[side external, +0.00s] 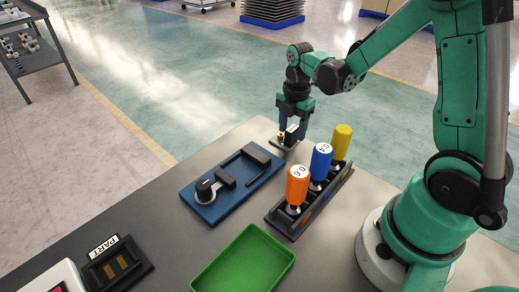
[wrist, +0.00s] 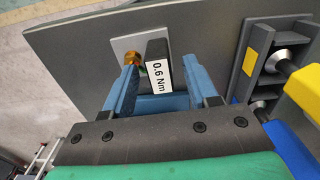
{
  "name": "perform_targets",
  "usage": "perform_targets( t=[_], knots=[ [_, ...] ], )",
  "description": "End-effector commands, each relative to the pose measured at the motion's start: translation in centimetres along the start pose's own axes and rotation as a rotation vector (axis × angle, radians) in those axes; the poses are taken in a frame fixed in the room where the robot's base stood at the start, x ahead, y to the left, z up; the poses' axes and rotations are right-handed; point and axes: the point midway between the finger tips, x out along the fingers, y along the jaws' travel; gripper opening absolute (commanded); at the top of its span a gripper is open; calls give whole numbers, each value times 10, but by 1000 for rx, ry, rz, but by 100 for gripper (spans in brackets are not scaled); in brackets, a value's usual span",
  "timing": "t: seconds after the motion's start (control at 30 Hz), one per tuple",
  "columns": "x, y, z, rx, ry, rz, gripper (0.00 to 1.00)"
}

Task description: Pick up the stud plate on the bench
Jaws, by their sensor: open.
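The stud plate (side external: 287,143) is a small grey plate near the far corner of the bench (side external: 150,205). In the wrist view the stud plate (wrist: 124,46) carries a brass stud (wrist: 132,59) and an upright black block (wrist: 157,50) with a white "0.6 Nm" label. My gripper (side external: 292,131) is open and points down at the plate. In the wrist view its blue fingers (wrist: 158,74) appear on either side of the labelled block, with the left finger close to the stud. I cannot tell whether the fingers touch anything.
A black rack (side external: 276,215) holds orange (side external: 298,187), blue (side external: 321,162) and yellow (side external: 341,142) drivers near the gripper. A blue board (side external: 207,213) with a black fixture lies left of it. A green tray (side external: 262,237) and a "PART" holder (side external: 137,268) are nearer.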

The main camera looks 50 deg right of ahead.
Motion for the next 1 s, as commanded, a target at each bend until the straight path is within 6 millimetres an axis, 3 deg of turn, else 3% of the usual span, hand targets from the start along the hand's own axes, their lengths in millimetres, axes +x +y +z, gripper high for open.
perform_targets(
  t=[0.07, 0.2, 0.27, 0.5, 1.0],
  knots=[
    [0, 0, 0, 0, 0, 0, 53],
    [0, 0, 0, 0, 0, 0, 13],
    [0, 0, 0, 0, 0, 0, 0],
    [-4, 0, 0, 0, 0, 0, 0],
    [-48, 0, 0, 0, 0, 0, 0]
  ],
)
